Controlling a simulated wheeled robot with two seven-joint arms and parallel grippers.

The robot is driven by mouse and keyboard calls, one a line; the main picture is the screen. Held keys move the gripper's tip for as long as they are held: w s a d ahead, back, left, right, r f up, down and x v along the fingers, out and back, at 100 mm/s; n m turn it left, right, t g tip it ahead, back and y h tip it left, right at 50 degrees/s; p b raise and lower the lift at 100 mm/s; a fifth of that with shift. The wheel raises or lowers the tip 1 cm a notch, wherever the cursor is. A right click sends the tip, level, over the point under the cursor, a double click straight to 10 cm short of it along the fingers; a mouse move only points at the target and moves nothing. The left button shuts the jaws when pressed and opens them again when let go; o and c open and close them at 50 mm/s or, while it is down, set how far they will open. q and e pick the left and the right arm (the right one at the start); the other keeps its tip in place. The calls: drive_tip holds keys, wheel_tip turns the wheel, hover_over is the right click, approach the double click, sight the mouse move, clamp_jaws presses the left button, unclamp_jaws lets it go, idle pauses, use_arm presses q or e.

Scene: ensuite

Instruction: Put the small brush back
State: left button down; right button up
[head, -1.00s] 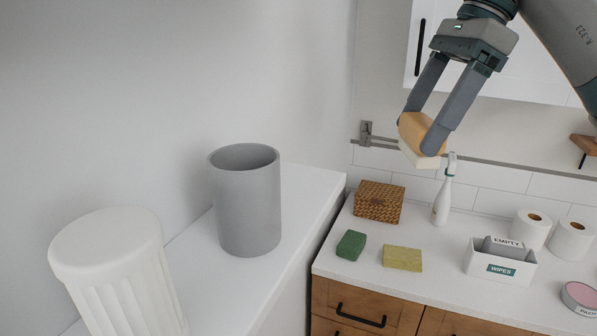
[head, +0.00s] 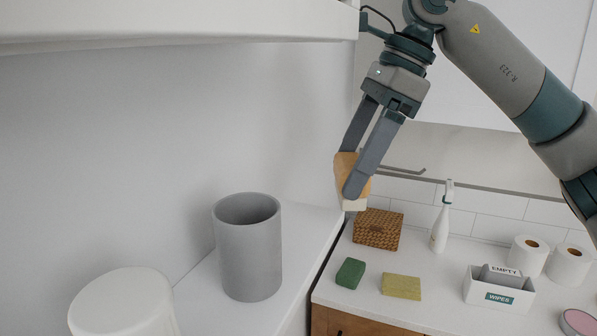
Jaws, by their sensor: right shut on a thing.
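My right gripper (head: 353,172) is shut on the small brush (head: 347,164), which has a tan wooden back and pale bristles pointing down. It holds the brush in the air, to the right of and higher in the picture than the grey cylindrical holder (head: 250,262). The grey holder is open at the top and stands upright on the white ledge; its inside bottom is hidden. My left gripper is not in view.
A white ribbed container (head: 124,302) stands left of the holder. A white shelf (head: 180,22) overhangs at the top left. On the counter are a wicker box (head: 377,229), green sponge (head: 350,273), yellow sponge (head: 401,287), spray bottle (head: 441,225), wipes box (head: 498,297) and paper rolls (head: 528,256).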

drive_tip(key=a+p, duration=0.1)
drive_tip(key=a, duration=0.4)
drive_tip(key=shift+a+r+p, duration=0.1)
drive_tip(key=shift+r+p, duration=0.05)
drive_tip(key=shift+p, duration=0.2)
drive_tip(key=shift+a, duration=0.65)
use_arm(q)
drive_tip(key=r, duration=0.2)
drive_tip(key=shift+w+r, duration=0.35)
use_arm(e)
drive_tip(key=shift+d, duration=0.1)
drive_tip(key=shift+a, duration=0.25)
drive_tip(key=p+x, duration=0.3)
drive_tip(key=shift+d+f, duration=0.15)
drive_tip(key=shift+f, duration=0.35)
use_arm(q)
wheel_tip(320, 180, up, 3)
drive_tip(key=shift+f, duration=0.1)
